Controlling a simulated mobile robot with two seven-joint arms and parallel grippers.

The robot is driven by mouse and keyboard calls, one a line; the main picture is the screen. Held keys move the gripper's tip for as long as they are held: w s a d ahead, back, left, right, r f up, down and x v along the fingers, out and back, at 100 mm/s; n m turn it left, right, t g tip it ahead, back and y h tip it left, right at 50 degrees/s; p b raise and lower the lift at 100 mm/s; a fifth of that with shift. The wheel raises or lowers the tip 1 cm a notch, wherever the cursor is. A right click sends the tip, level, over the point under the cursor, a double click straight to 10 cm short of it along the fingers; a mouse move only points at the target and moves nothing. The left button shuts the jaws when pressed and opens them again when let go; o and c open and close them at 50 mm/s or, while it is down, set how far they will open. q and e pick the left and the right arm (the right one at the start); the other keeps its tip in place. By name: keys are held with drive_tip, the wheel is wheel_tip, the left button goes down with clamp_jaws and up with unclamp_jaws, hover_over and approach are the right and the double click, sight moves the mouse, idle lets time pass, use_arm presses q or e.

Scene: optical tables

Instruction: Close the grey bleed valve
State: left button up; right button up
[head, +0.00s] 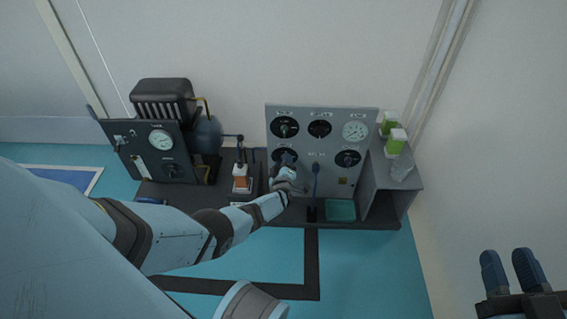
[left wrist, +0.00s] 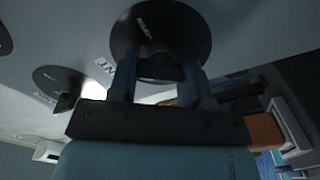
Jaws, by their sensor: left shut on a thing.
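The grey panel (head: 325,185) carries several black round dials with knobs. My left gripper (head: 286,163) reaches the lower-left dial (head: 277,152) and covers part of it. In the left wrist view its two blue fingers (left wrist: 163,80) stand either side of a dark grey knob (left wrist: 160,66) on a black dial (left wrist: 165,28), and are shut on it. The labels are too small or cut off to confirm that this is the bleed valve. My right gripper (head: 510,274) is at the lower right, away from the panel, its fingers apart and empty.
A pressure gauge (head: 355,130) is at the panel's upper right. Green-and-white bottles (head: 396,141) stand on the right-hand shelf. A teal tray (head: 341,211) lies below the panel.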

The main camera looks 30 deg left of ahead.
use_arm(q)
drive_tip(key=n, duration=0.3)
drive_tip(key=shift+n, duration=0.3)
drive_tip(key=shift+a+n, duration=0.1)
drive_tip(key=shift+n, duration=1.7)
drive_tip(key=o, duration=0.9)
drive_tip(key=shift+f, duration=0.1)
